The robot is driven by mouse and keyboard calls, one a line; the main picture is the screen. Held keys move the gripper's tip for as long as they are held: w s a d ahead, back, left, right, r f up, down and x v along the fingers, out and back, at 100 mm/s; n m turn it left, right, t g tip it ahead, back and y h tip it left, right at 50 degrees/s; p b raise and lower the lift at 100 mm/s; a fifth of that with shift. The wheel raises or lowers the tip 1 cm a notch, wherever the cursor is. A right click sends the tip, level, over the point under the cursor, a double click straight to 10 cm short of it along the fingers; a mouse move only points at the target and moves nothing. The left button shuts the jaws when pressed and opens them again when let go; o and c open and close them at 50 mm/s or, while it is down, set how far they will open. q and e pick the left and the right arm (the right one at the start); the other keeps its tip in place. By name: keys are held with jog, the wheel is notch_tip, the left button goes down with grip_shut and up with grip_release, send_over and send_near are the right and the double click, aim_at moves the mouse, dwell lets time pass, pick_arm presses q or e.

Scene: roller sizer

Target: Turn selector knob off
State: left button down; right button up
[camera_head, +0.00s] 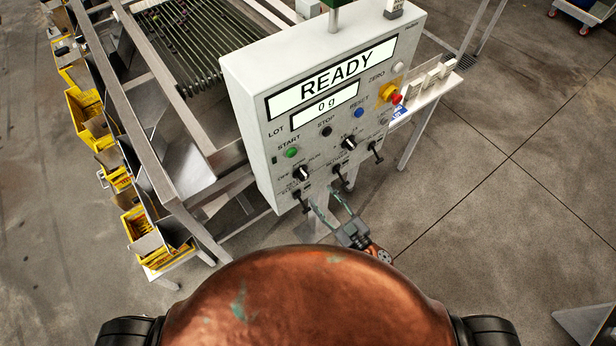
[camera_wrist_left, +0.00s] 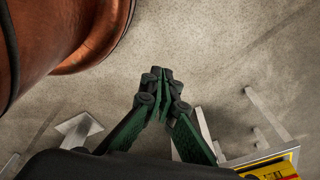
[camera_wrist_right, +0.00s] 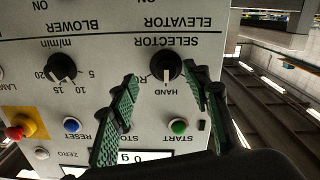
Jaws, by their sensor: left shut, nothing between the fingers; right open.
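The selector knob (camera_wrist_right: 166,68) is a black round knob on the light grey control panel (camera_head: 246,117). It shows upside down in the right wrist view, and its white mark points toward HAND. In the head view the selector knob (camera_head: 302,174) sits below the green START button. My right gripper (camera_wrist_right: 159,73) is open, with green fingers on either side of the knob in its wrist view; contact is not visible. In the head view my right gripper (camera_head: 324,197) is just below the panel's lower knobs. My left gripper (camera_wrist_left: 166,74) is shut and empty over the floor.
START (camera_wrist_right: 178,126), RESET (camera_wrist_right: 71,125) and a red emergency button (camera_wrist_right: 14,133) are close by. Lever switches (camera_head: 376,152) line the panel's lower edge.

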aim_at(306, 178)
jog(key=shift+y, duration=0.3)
jog(key=w+a+r, duration=0.2)
jog(key=shift+w+a+r, duration=0.1)
jog(key=shift+a+r, duration=0.05)
jog(key=shift+a, duration=0.25)
jog(key=x, duration=0.3)
jog(key=shift+w+a+p, duration=0.1)
jog(key=shift+w+p, duration=0.15)
jog(key=shift+p, duration=0.1)
jog(key=shift+w+a, duration=0.15)
jog(key=shift+w, duration=0.05)
jog(key=shift+w+a, duration=0.15)
jog(key=shift+w, duration=0.05)
jog(key=c, duration=1.2)
pick_arm(q)
jog(key=shift+s+r, duration=0.2)
jog(key=shift+s, duration=0.4)
jog(key=shift+s+r, duration=0.15)
jog(key=shift+s, duration=0.4)
pick_arm(e)
jog(key=shift+o, duration=0.2)
